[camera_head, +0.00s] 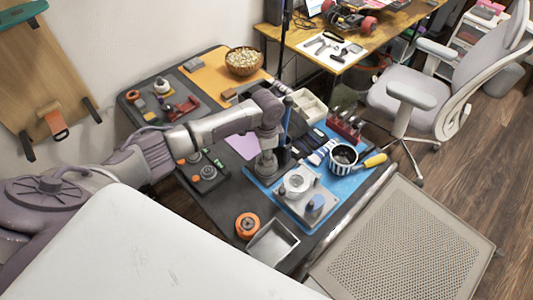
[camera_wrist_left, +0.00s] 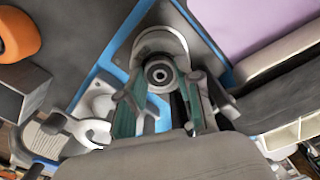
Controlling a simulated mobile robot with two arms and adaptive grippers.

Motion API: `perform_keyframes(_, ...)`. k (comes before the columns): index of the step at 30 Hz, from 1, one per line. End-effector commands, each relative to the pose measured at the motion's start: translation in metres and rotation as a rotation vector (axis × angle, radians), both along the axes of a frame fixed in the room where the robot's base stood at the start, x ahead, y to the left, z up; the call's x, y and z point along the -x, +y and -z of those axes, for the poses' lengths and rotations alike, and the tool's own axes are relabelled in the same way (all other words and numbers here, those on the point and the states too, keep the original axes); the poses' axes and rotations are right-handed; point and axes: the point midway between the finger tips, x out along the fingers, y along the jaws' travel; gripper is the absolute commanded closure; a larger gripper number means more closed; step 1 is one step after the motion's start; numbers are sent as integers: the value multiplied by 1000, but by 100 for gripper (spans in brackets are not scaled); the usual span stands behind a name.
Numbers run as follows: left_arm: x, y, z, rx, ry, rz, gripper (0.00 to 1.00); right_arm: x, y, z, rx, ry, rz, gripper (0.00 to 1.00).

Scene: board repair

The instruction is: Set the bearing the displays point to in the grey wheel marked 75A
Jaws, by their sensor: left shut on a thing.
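My left gripper (camera_head: 267,153) reaches down over the left part of the blue mat (camera_head: 335,190). In the left wrist view its green-lined fingers (camera_wrist_left: 160,100) are shut on a small dark ring-shaped bearing (camera_wrist_left: 160,74). A rounded grey part (camera_wrist_left: 160,42) lies right behind the bearing; I cannot tell whether they touch. This grey part also shows below the gripper in the head view (camera_head: 265,168). No 75A marking is legible, so I cannot tell whether it is the wheel. No display can be read. My right gripper is not in view.
A metal fixture (camera_head: 297,183) with a blue knob stands right of the gripper. A striped cup (camera_head: 343,157) and a yellow-handled tool (camera_head: 373,161) are farther right. An orange wheel (camera_head: 247,225) and an open grey tray (camera_head: 272,242) sit near the front edge.

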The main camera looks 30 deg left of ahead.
Motion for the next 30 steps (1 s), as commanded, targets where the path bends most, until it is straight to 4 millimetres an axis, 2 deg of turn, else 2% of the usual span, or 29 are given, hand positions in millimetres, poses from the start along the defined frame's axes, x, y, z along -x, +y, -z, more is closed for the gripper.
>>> perform_keyframes(19,0,0,2,-1,1,0,85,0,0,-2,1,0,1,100)
perform_keyframes(20,0,0,2,0,0,0,61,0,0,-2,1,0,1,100)
perform_keyframes(24,0,0,2,-1,1,0,38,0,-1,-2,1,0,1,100)
perform_keyframes(30,0,0,2,-1,1,0,36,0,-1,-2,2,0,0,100)
